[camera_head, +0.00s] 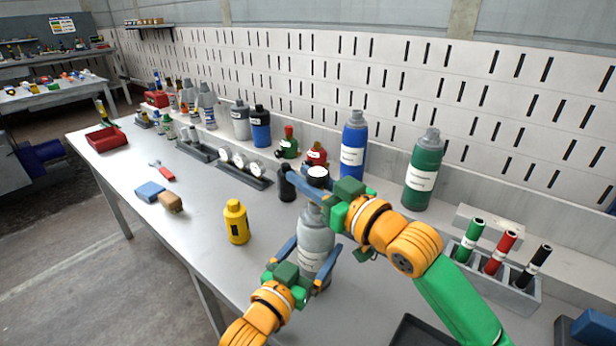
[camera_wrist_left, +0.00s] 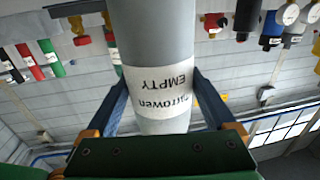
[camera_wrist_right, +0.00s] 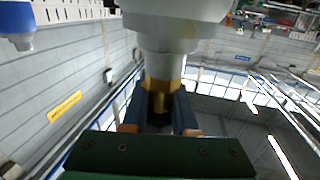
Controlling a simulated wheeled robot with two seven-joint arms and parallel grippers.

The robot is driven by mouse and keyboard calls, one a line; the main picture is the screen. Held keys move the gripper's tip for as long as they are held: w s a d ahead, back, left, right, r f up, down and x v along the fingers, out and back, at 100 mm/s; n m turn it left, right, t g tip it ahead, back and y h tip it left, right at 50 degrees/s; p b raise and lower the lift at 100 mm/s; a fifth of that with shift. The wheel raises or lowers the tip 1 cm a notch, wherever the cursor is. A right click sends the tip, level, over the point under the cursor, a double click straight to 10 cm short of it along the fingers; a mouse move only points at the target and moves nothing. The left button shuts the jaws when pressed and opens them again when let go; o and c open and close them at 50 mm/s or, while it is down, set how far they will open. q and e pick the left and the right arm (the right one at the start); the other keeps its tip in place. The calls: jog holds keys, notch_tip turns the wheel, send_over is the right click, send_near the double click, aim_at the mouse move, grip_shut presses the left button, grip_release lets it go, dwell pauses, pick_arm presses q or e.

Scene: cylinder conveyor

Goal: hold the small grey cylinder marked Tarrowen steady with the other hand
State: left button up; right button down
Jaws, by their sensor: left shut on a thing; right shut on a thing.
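The small grey cylinder (camera_head: 316,240) stands upright near the table's front. Its white label reads Tarrowen EMPTY, upside down in the left wrist view (camera_wrist_left: 158,95). My left gripper (camera_head: 315,246) is shut around its body, one finger on each side. My right gripper (camera_head: 304,181) is above it, shut on a round gauge (camera_head: 318,173) with a white face and dark rim. In the right wrist view a brass fitting (camera_wrist_right: 162,84) sits between these fingers, in line with the cylinder's neck (camera_wrist_right: 168,55). I cannot tell whether it is screwed in.
A yellow cylinder (camera_head: 236,222) stands to the left. Tall blue (camera_head: 354,140) and green (camera_head: 421,175) cylinders stand behind. A grey rack (camera_head: 512,297) with three coloured tubes is at right. A dark upright object (camera_head: 286,187) is close by the right gripper.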

jog(key=n+g+y, duration=0.1)
jog(key=g, duration=0.1)
jog(key=n+g+y, duration=0.1)
jog(key=y, duration=0.1)
jog(key=shift+s+a+f+n+g, duration=0.1)
jog(key=shift+s+n+g, duration=0.05)
jog(key=shift+n+g, duration=0.25)
jog(key=shift+s+a+n+g+y, duration=0.2)
jog(key=shift+n+g+y, duration=0.2)
jog(key=shift+n+g, duration=0.25)
jog(key=shift+s+a+n+g+y, duration=0.1)
jog(key=shift+s+n+g+y, duration=0.1)
jog(key=shift+n+g+y, duration=0.4)
jog(key=c, duration=0.8)
grip_release()
jog(key=shift+m, duration=0.25)
